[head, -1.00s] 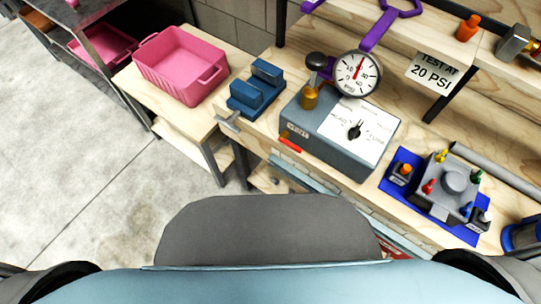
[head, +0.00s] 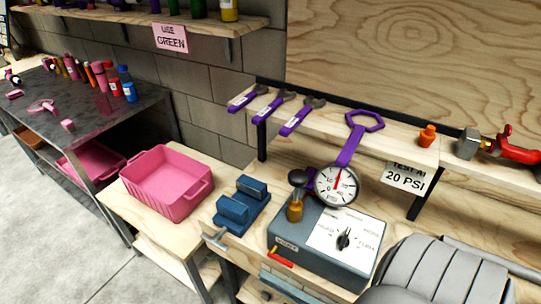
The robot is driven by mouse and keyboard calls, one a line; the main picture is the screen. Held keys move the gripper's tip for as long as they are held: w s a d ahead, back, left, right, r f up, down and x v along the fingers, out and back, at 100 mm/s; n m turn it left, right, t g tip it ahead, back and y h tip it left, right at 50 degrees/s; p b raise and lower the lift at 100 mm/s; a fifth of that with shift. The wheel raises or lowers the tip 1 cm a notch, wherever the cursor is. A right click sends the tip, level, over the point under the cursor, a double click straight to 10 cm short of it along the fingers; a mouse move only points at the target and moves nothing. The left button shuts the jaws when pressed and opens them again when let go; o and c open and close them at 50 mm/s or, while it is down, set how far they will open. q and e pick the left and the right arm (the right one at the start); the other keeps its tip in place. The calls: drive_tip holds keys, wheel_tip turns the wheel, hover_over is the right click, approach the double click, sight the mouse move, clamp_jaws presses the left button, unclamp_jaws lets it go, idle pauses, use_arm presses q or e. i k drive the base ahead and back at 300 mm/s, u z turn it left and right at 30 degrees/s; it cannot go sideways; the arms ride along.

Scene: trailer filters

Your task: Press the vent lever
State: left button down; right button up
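The vent lever is a small red-orange lever (head: 280,257) on the front left of a grey test box (head: 325,243), just under a label that seems to read "VENT". The box has a white panel with a black selector knob (head: 344,238). A round pressure gauge (head: 336,186) with a red needle stands at its back, beside a brass fitting (head: 295,208) and a black ball knob (head: 297,178). Neither gripper shows in the head view. Nothing is seen touching the lever.
A blue vise-like block (head: 242,202) stands left of the box, and a pink bin (head: 167,183) farther left. Purple wrenches (head: 297,118) lie on the shelf behind. A grey ribbed shape, perhaps part of my arm, covers the bench at lower right. Space before the lever looks clear.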

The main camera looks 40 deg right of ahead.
sight(280, 260)
drive_tip(key=k, duration=1.15)
drive_tip(key=z, duration=1.15)
drive_tip(key=i, duration=0.5)
